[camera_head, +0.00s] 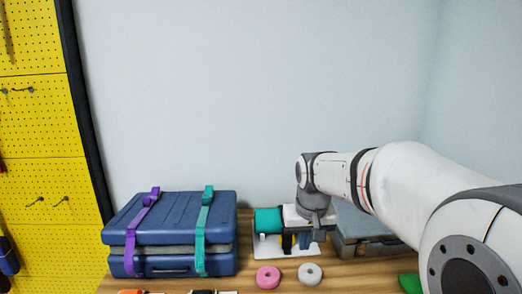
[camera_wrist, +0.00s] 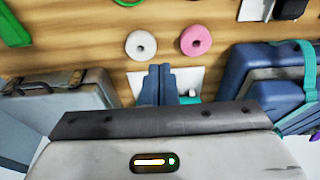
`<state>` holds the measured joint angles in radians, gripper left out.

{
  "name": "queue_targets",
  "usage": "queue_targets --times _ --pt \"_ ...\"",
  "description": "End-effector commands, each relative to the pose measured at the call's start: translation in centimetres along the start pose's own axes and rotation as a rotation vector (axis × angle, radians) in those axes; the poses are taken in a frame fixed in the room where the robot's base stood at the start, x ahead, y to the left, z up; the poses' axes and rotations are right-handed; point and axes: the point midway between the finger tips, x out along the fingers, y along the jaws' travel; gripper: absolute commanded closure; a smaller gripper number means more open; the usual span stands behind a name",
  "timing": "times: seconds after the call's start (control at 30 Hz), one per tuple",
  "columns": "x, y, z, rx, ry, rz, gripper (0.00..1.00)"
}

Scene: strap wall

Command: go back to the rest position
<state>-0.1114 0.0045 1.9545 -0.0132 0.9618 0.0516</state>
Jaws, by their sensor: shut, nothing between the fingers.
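My gripper (camera_head: 305,246) hangs at the end of my white arm, pointing down over the wooden table in front of the wall. In the wrist view its two blue-grey fingers (camera_wrist: 160,70) are together with nothing between them. Below it is a white plate (camera_head: 272,247) bearing a teal roll (camera_head: 268,220) and a black part beside it. My gripper hides part of this plate, and I cannot tell how far above it the fingertips are.
A blue case (camera_head: 170,232) with purple and teal straps stands left. A grey case (camera_head: 365,236) stands right, partly behind my arm. Pink (camera_head: 268,277) and white (camera_head: 310,273) rings lie in front. A green item (camera_head: 410,283) lies right. A yellow pegboard (camera_head: 40,120) stands at far left.

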Motion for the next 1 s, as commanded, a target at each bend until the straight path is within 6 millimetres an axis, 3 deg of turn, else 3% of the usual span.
queue_targets --times 0.33,0.6,0.7,0.83,1.0 --pt "-1.5 1.9 7.1 0.024 0.003 0.006 1.0" --pt "-1.4 3.3 16.4 0.053 0.003 0.014 1.0" --pt "-1.1 3.5 18.7 0.059 0.002 0.015 1.0" --pt "-0.7 3.5 20.1 0.061 0.001 0.016 1.0" --pt "-0.7 3.5 20.2 0.061 0.0 0.016 1.0"
